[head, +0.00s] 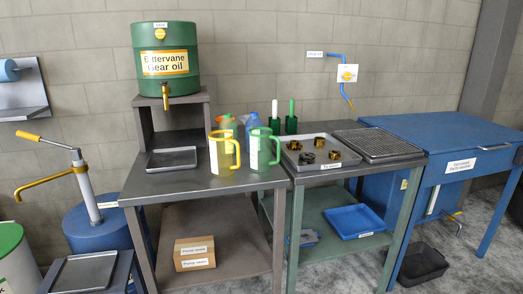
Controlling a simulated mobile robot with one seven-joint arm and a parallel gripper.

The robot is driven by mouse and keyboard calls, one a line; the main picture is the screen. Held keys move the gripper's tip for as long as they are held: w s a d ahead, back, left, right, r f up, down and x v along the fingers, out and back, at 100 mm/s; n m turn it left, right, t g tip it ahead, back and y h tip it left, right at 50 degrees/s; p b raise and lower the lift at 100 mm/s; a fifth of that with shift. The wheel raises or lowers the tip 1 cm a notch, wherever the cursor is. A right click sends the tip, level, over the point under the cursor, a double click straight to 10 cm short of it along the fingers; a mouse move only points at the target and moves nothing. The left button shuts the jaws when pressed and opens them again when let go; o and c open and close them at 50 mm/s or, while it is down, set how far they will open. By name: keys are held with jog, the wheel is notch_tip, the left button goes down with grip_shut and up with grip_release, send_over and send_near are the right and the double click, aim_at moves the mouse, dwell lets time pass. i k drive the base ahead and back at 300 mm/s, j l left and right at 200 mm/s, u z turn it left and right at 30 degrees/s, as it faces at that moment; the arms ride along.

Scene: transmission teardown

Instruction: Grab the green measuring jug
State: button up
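The green measuring jug (265,149) stands upright on the grey bench (210,182), near its right edge. It has a pale label on its left side and its handle points right. A yellow jug (222,153) of similar shape stands just left of it. My gripper is not in view.
A green gear oil drum (164,60) stands on a riser, with a small tray (172,159) below its tap. Right of the jugs, a tray (318,164) holds several brass and dark parts beside a grating (376,144). A blue parts washer (440,135) stands at far right.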

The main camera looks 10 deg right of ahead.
aim_at(260, 138)
jog(key=i+l+u, duration=0.1)
jog(key=l, duration=0.4)
jog(key=i+l+u, duration=0.15)
jog(key=l, duration=0.35)
jog(key=i+l+u, duration=0.1)
jog(key=i+l, duration=0.15)
jog(key=l, duration=0.25)
jog(key=i+l+u, duration=0.1)
jog(key=l, duration=0.45)
jog(key=i+l+u, duration=0.1)
jog(key=l, duration=0.4)
jog(key=i+l, duration=0.15)
jog(key=i, duration=0.35)
jog(key=i+u, duration=0.05)
